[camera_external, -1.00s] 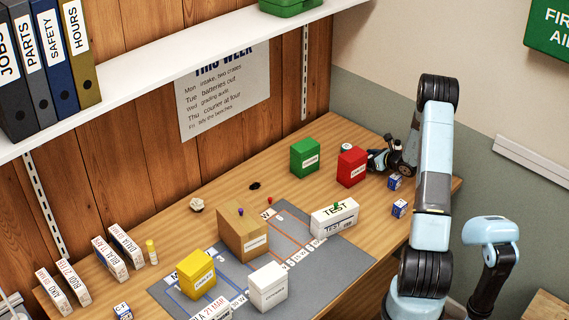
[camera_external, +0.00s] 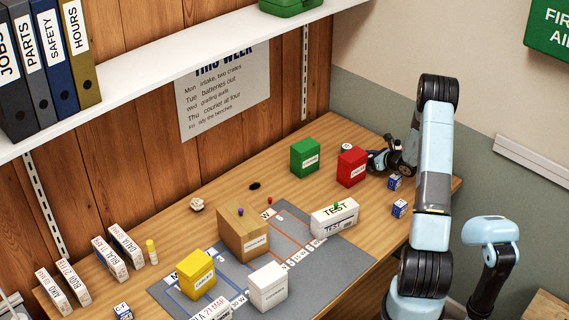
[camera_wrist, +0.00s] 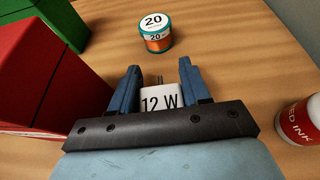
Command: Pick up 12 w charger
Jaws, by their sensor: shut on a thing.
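The 12 W charger (camera_wrist: 160,102) is a white block marked "12 W" with metal prongs at its far end, seen in the wrist view. My gripper (camera_wrist: 159,80) is shut on it, with one blue finger on each side. In the external view my gripper (camera_external: 374,160) is low at the right end of the bench, just right of the red box (camera_external: 352,167). The charger is hidden there.
In the wrist view the red box (camera_wrist: 45,85) stands close on the left, a spool marked 20 (camera_wrist: 155,32) lies ahead, and a red-ink bottle (camera_wrist: 298,122) stands on the right. A green box (camera_external: 304,157) and small blue-and-white boxes (camera_external: 399,208) are nearby in the external view.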

